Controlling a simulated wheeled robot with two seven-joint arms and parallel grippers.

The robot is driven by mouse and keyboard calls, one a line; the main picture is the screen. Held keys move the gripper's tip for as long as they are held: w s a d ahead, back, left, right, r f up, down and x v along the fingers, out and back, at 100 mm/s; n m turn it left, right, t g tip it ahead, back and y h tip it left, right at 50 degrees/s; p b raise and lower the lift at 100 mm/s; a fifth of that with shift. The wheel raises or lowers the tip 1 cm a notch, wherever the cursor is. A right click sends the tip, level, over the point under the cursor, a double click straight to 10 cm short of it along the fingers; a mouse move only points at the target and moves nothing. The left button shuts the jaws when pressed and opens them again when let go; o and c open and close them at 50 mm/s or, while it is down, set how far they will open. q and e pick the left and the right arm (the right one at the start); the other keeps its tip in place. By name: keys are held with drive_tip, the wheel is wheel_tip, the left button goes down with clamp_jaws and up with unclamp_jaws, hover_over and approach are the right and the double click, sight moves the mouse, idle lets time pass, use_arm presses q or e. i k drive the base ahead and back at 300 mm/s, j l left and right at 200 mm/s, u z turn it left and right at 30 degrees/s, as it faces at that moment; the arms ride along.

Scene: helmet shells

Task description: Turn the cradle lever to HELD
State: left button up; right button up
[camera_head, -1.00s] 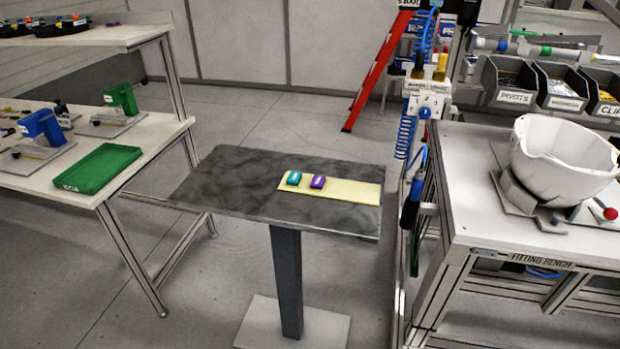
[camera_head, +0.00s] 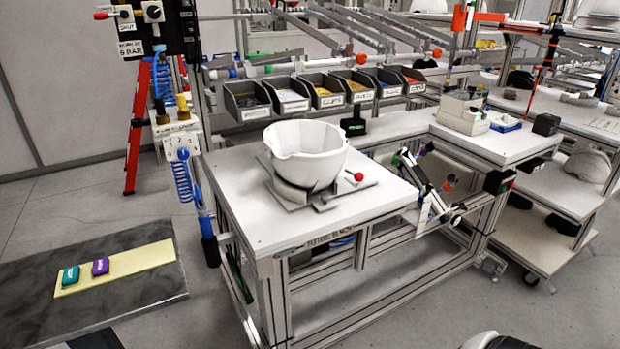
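The cradle (camera_head: 330,201) is a grey plate fixture on the white fitting bench (camera_head: 262,228). A white helmet shell (camera_head: 308,158) sits in it, bowl side up, and hides much of the cradle. The cradle lever (camera_head: 358,177) ends in a red ball knob, at the right side of the shell. No HELD marking can be read, so the lever's setting cannot be told from a label. Neither of my grippers is in view.
Labelled parts bins (camera_head: 290,95) line the back of the bench. A post with blue coiled hoses (camera_head: 183,180) stands at its left. A dark table (camera_head: 140,300) with a yellow mat (camera_head: 150,256) and two small blocks is at lower left. A jointed device (camera_head: 425,190) hangs at the bench's right edge.

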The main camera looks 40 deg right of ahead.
sight(359, 177)
drive_tip(key=z, duration=1.6)
